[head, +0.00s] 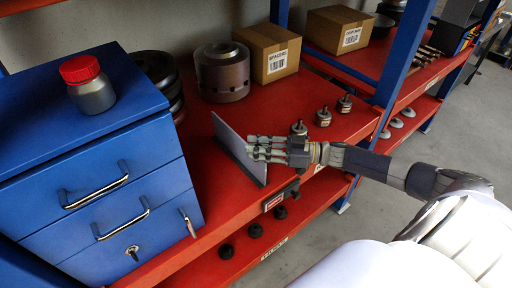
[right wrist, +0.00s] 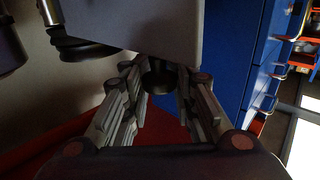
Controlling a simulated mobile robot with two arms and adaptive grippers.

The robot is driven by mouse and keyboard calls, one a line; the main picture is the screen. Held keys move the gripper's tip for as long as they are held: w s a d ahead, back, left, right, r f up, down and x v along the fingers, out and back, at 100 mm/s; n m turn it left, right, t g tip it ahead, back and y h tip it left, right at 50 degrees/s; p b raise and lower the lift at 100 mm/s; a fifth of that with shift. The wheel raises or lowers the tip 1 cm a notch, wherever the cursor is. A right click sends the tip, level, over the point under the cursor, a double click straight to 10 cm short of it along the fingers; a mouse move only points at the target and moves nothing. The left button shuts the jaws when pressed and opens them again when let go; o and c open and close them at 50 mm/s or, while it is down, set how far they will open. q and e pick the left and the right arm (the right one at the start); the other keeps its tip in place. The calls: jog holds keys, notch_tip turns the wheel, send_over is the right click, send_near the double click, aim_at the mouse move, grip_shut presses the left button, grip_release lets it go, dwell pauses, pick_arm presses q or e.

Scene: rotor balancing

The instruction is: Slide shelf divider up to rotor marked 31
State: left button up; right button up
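The shelf divider (head: 240,150) is a thin pale grey plate standing upright on a dark foot on the red shelf. A pale panel across the top of the right wrist view appears to be the same divider (right wrist: 165,22). My right gripper (head: 252,148) points left at the divider's right face; I cannot tell whether it touches. In the right wrist view its fingers (right wrist: 163,90) are apart with nothing between them. A brown-grey cylindrical rotor (head: 222,75) stands behind the divider, with dark stacked rotors (head: 160,80) to its left. No number 31 is legible. My left gripper is out of view.
A blue drawer cabinet (head: 95,150) with a red-capped jar (head: 88,86) stands left. Cardboard boxes (head: 268,52) stand at the back. Small labelled metal parts (head: 323,116) stand right of the divider. The shelf between divider and cabinet is mostly clear.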

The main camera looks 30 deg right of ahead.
jog(key=o, duration=0.3)
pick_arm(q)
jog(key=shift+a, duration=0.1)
pick_arm(e)
jog(key=shift+o, duration=0.2)
jog(key=shift+s, duration=0.15)
jog(key=shift+d, duration=0.1)
jog(key=v, duration=1.2)
jog(key=shift+o, duration=0.2)
